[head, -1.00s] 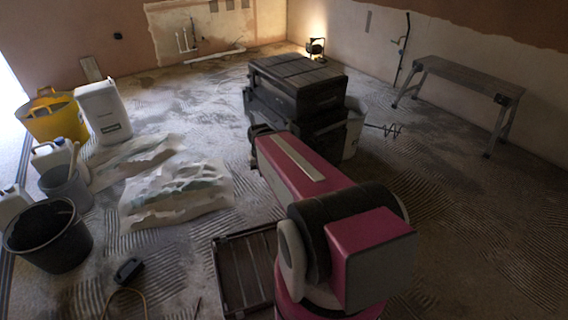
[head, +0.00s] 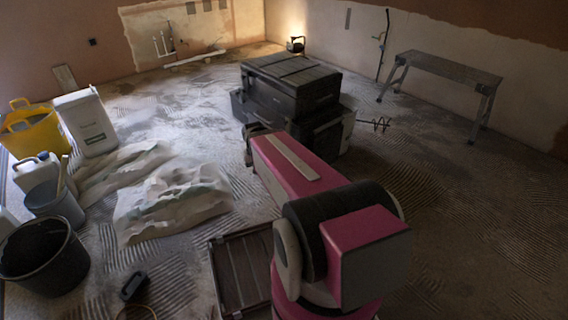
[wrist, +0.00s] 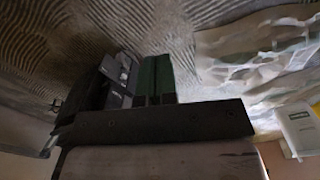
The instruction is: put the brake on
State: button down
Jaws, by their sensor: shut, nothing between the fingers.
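A stack of black tool boxes (head: 292,88) stands on the floor in the middle of the head view. My arm reaches forward to its near left side and hides part of it. My gripper (wrist: 155,60) shows in the wrist view as two dark green fingers, pressed together and empty. Just left of the fingers is a dark box-like body (wrist: 85,95) with a small grey piece (wrist: 121,68) on it. I cannot tell whether this grey piece is the brake, nor whether the fingers touch it. My fingers are hidden in the head view.
Crumpled sheets (head: 170,200) lie left of the stack. A yellow tub (head: 38,130), a white container (head: 85,125) and a black bucket (head: 43,262) stand further left. A dark slatted frame (head: 240,275) lies by my arm. A work bench (head: 440,66) stands back right. Ridged floor on the right is clear.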

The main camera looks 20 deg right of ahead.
jog(key=w+d+f+m+g+h, duration=0.1)
jog(key=w+d+f+m, duration=0.3)
jog(key=w, duration=0.8)
jog(key=w+d+f+m+g+h, duration=0.1)
jog(key=w+d+f+m, duration=0.4)
jog(key=w, duration=0.8)
jog(key=w+d+f+m+g+h, duration=0.1)
jog(key=w+d+f+m+h, duration=0.2)
jog(key=w+f, duration=0.8)
jog(key=w+d+m, duration=0.2)
jog(key=d, duration=0.2)
jog(key=shift+w+d+f+h, duration=0.2)
jog(key=shift+d+h, duration=0.1)
jog(key=shift+d, duration=0.1)
jog(key=s+d+f, duration=0.6)
jog(key=f, duration=0.2)
jog(key=shift+s+f, duration=0.3)
jog(key=shift+s, duration=0.05)
jog(key=shift+d, duration=0.15)
